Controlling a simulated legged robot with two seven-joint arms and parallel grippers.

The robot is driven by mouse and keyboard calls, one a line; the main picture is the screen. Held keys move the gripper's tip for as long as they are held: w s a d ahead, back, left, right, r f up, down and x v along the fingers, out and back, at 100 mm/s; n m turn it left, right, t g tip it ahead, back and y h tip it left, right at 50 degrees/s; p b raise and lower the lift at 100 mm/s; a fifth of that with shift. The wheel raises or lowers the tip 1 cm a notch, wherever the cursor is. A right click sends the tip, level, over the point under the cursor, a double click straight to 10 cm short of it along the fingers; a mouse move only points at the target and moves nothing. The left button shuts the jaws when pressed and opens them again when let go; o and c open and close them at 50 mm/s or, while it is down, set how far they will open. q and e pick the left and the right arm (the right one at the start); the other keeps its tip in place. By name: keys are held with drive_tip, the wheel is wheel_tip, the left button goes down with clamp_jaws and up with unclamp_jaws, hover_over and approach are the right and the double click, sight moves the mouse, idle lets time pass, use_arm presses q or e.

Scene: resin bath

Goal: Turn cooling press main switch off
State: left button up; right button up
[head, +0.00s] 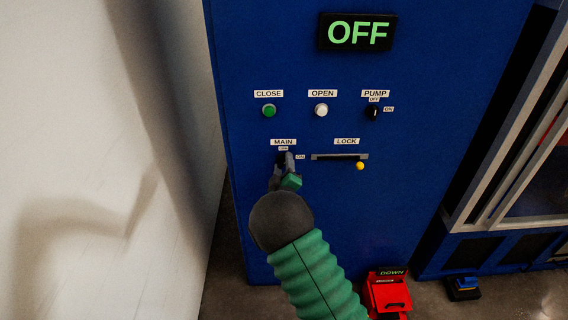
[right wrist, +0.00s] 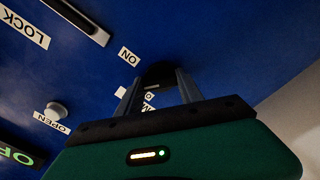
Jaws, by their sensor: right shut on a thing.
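The cooling press panel (head: 330,215) is blue, with a black display (head: 356,32) reading OFF in green. The main switch sits under the MAIN label (head: 283,142), with a small label above it and an ON label (head: 300,157) to its right. My right gripper (head: 285,160) is at the main switch and hides most of it in the head view. In the right wrist view, the two fingers of my right gripper (right wrist: 158,88) are closed around the dark main switch knob (right wrist: 157,72). My left gripper is not in view.
Above are the green CLOSE button (head: 269,110), white OPEN button (head: 321,110) and PUMP switch (head: 373,112). The LOCK slot (head: 340,156) with a yellow knob (head: 360,166) is just right. A red DOWN pedal (head: 388,292) is on the floor. A pale wall (head: 90,160) stands left.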

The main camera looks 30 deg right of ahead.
drive_tip(key=n, duration=0.2)
drive_tip(key=n+p, duration=0.1)
drive_tip(key=n, duration=0.1)
drive_tip(key=shift+w+a+f+n, duration=0.1)
drive_tip(key=shift+a+f+n, duration=0.05)
drive_tip(key=shift+a+n, duration=0.2)
drive_tip(key=shift+f+n+p, duration=0.2)
drive_tip(key=shift+n+p, duration=0.15)
drive_tip(key=shift+n, duration=1.1)
drive_tip(key=o, duration=1)
drive_tip(key=shift+a, duration=0.1)
drive_tip(key=o, duration=0.4)
drive_tip(key=shift+r, duration=0.2)
